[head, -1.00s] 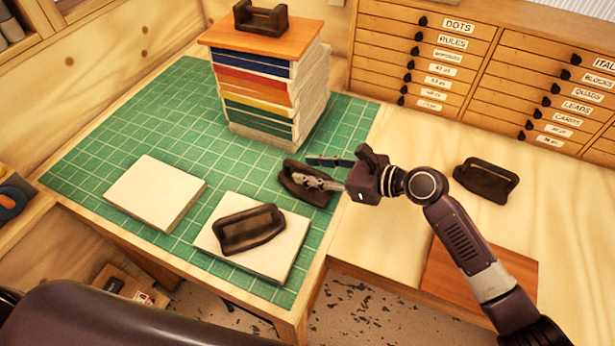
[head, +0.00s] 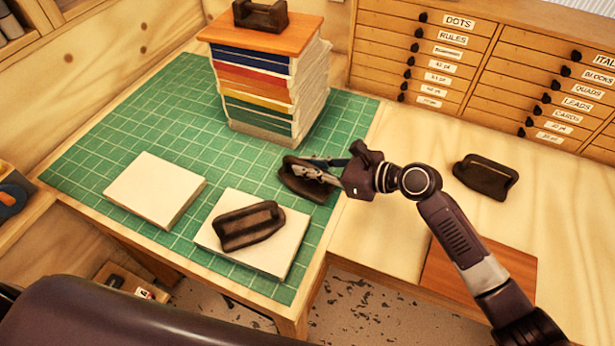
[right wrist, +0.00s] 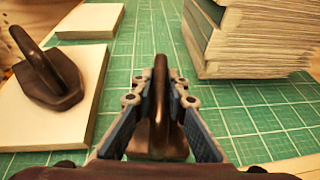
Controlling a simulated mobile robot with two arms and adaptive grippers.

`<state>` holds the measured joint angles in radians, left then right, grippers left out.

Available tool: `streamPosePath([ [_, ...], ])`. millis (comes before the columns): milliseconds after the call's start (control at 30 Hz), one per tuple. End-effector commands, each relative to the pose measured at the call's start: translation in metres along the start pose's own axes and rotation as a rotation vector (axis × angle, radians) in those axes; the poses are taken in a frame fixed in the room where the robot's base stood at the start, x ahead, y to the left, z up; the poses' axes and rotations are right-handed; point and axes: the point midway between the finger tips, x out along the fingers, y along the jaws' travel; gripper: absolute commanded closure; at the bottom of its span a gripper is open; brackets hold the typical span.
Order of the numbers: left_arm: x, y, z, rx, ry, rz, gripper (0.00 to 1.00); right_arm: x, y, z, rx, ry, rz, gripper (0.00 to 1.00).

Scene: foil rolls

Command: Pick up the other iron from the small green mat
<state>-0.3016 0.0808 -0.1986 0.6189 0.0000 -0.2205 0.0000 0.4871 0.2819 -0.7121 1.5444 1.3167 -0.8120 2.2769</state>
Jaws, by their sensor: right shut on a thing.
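A dark iron (head: 297,180) with a bar handle rests on the green mat (head: 120,138), just right of a white paper block. My right gripper (head: 320,170) is shut on this iron's handle. In the right wrist view, the handle (right wrist: 160,125) stands between the two fingers of the gripper (right wrist: 160,92), and the iron's base is partly hidden. The iron appears to be still at mat level. My left gripper is not in view.
Another iron (head: 247,226) sits on the near white block (head: 290,262). A second white block (head: 155,192) lies to its left. A tall paper stack (head: 265,90) carries an iron (head: 260,17) on top. One more iron (head: 486,177) stands on the wooden bench, near a brown board (head: 470,275).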

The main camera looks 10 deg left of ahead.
Motion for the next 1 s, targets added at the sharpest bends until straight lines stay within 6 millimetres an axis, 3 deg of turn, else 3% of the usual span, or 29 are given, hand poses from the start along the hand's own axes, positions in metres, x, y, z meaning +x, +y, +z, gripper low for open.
streamPosePath([
  [467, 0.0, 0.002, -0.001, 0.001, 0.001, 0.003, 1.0, -0.005, -0.001, 0.017, -0.005, -0.015, -0.003, 1.0],
  [667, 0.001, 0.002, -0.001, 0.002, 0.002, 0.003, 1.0, -0.018, -0.002, 0.049, -0.009, -0.018, -0.004, 1.0],
  [1000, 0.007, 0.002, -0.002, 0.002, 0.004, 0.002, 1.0, -0.05, -0.001, 0.126, -0.011, -0.018, -0.004, 1.0],
])
